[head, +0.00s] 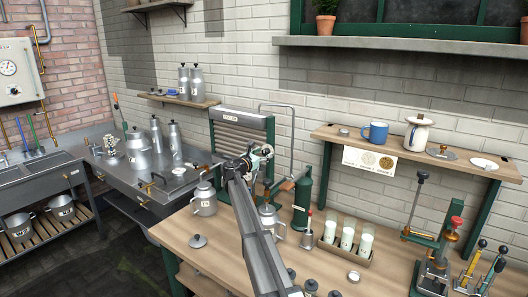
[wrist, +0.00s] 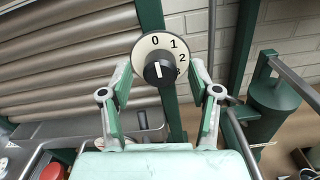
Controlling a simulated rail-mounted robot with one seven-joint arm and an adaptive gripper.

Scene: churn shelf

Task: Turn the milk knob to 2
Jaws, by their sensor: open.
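The milk knob (wrist: 159,69) is black, on a round cream dial (wrist: 143,45) marked 0, 1, 2 and a partly covered 3. A white line on the knob points up, roughly toward 0. The dial sits on a green post beside a ribbed metal shutter. In the wrist view, my gripper (wrist: 159,76) is open, with one fingertip on each side of the knob. A gap shows on both sides, and I see no clear contact. In the head view, my gripper (head: 262,157) is by the right side of the ribbed cooler (head: 240,134); the knob is hard to make out there.
A green cylinder (wrist: 280,105) with a metal pipe stands right of the dial. On the bench are a milk can (head: 204,200) and a rack of milk glasses (head: 347,240). A wall shelf (head: 465,167) with a blue mug is at the right.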

